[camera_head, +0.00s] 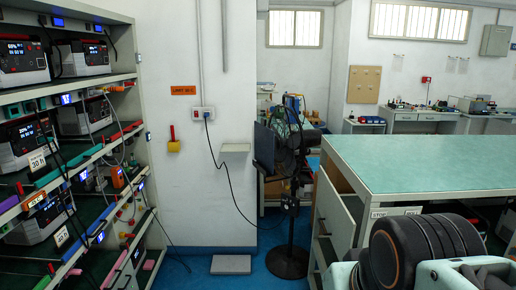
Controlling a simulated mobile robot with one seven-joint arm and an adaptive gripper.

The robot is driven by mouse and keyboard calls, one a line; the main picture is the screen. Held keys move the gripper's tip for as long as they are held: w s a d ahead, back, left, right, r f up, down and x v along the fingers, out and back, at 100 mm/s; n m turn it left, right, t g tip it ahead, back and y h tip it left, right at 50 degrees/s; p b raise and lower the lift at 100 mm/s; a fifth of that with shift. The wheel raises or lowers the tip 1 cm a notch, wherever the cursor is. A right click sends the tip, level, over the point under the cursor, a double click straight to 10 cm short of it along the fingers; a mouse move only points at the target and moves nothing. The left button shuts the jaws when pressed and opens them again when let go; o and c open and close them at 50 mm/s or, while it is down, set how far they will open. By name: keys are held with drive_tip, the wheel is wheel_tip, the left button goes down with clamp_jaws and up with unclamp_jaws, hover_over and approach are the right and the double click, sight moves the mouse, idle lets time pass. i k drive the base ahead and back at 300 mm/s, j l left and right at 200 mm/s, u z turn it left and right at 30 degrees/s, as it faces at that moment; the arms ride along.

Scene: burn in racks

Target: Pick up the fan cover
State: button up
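A dark pedestal fan (288,150) stands on the blue floor near the middle of the view, on a black pole with a round black base. Its head is seen at an angle against a cluttered background, so I cannot clearly tell the fan cover apart from the rest of the head. A dark flat panel shows at the left side of the head; I cannot tell whether it belongs to the fan. Parts of my own arm fill the lower right corner. My gripper cannot be made out in this view.
A rack (143,130) with several devices and cables stands at the left. A green-topped bench (420,162) with a drawer pulled out stands right of the fan. A cable runs from the wall socket (203,113) toward the fan. A grey block (231,264) lies on the floor.

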sight(263, 137)
drive_tip(key=i+j, duration=0.1)
drive_tip(key=i, duration=0.8)
drive_tip(key=i+j, duration=0.15)
drive_tip(key=i, duration=0.8)
drive_tip(key=i+u, duration=0.25)
drive_tip(key=i, duration=0.2)
drive_tip(key=i+l+u, duration=0.2)
drive_tip(key=i, duration=0.3)
drive_tip(key=k+j+z, duration=0.1)
drive_tip(key=z, duration=0.3)
